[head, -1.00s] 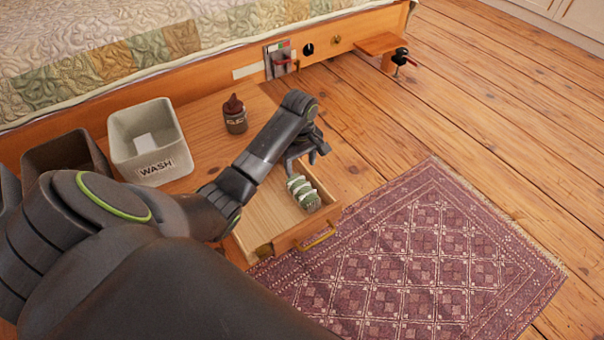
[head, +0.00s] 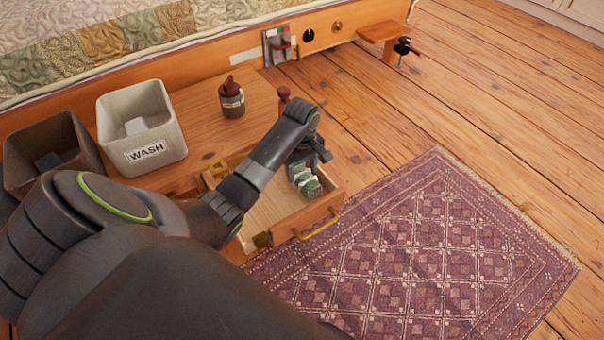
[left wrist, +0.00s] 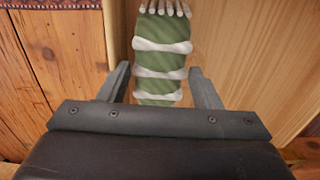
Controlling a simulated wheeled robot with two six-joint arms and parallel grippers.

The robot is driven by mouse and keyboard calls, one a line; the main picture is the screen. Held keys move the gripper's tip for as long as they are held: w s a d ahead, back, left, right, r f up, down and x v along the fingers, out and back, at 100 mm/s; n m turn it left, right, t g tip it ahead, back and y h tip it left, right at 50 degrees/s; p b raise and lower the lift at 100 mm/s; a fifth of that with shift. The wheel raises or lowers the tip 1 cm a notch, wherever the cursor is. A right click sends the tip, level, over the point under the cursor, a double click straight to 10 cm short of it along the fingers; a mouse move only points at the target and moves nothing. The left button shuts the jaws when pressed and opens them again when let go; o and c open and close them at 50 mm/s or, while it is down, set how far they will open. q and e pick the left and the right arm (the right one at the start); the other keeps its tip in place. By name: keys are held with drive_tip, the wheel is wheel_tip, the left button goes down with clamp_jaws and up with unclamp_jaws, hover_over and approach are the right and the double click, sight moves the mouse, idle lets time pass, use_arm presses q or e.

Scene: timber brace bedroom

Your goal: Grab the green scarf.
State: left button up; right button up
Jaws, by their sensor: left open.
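The green scarf (head: 305,180) has white bands and lies rolled or folded in the open wooden drawer (head: 270,212), at the drawer's right end. In the left wrist view the scarf (left wrist: 162,50) runs up from between the fingers, with a pale fringe at its far end. My left gripper (head: 310,160) is just above and beside the scarf in the head view. In the left wrist view its two fingers (left wrist: 160,85) are apart, one on each side of the scarf's near part. I cannot tell whether they touch it. My right gripper is not in view.
A white WASH bin (head: 145,150) and a brown bin (head: 45,165) stand on the left. A dark jar (head: 231,98) stands on the wooden top behind the drawer. A purple patterned rug (head: 410,250) lies in front. The bed (head: 130,30) is behind.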

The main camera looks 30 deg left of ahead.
use_arm(q)
drive_tip(key=shift+f, duration=0.1)
drive_tip(key=c, duration=0.7)
